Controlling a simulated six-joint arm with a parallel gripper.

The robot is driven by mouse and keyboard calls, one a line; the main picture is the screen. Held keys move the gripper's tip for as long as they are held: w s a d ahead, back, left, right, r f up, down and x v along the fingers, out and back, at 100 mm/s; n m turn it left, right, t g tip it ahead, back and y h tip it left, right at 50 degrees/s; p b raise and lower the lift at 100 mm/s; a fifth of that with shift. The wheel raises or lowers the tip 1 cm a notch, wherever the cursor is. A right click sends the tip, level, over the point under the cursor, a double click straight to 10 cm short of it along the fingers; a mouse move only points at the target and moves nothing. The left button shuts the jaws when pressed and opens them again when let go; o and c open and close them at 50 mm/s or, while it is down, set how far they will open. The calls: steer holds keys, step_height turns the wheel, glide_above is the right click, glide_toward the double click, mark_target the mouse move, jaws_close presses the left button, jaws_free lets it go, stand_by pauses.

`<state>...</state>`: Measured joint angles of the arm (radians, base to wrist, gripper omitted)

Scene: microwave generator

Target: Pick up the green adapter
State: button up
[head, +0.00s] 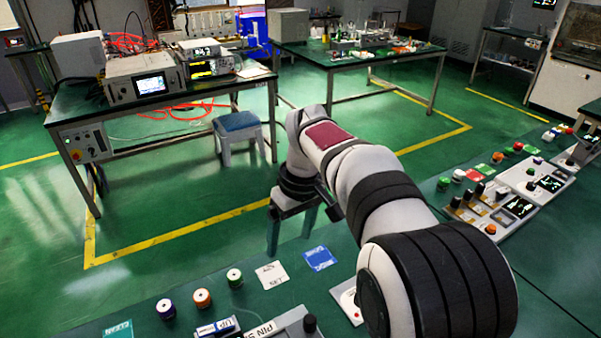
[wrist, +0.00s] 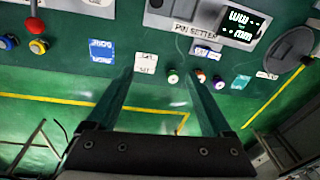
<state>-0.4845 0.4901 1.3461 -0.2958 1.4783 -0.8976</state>
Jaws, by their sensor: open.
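The green adapter (head: 235,278) is a small white spool-like piece with a green band, standing on the green table near its far edge. In the wrist view the green adapter (wrist: 173,76) appears between the two finger lines, nearer the right finger and beyond the tips. My gripper (head: 290,243) is open and empty, with its fingers pointing down, to the right of and farther back than the adapter in the head view. Its long fingers also show in the wrist view (wrist: 160,76), apart from the adapter.
An orange adapter (head: 202,298) and a blue adapter (head: 165,308) stand in a row left of the green one. A white card (head: 271,275) and a blue card (head: 320,258) lie to its right. The pin setter device (wrist: 195,28) is close by.

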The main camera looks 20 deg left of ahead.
mark_target(234, 275)
steer(key=w+a+f+n, duration=0.1)
steer(key=a+f+n, duration=0.25)
steer(key=a, duration=0.35)
steer(key=w+a+f+n, duration=0.1)
steer(key=a+f+n, duration=0.25)
steer(key=a, duration=0.35)
steer(key=f, duration=0.5)
steer(key=a+f, duration=0.1)
steer(key=f, duration=0.5)
steer(key=w+a+f, duration=0.1)
steer(key=f, duration=0.4)
steer(key=shift+a+f, duration=0.15)
steer(key=shift+f, duration=0.1)
jaws_close()
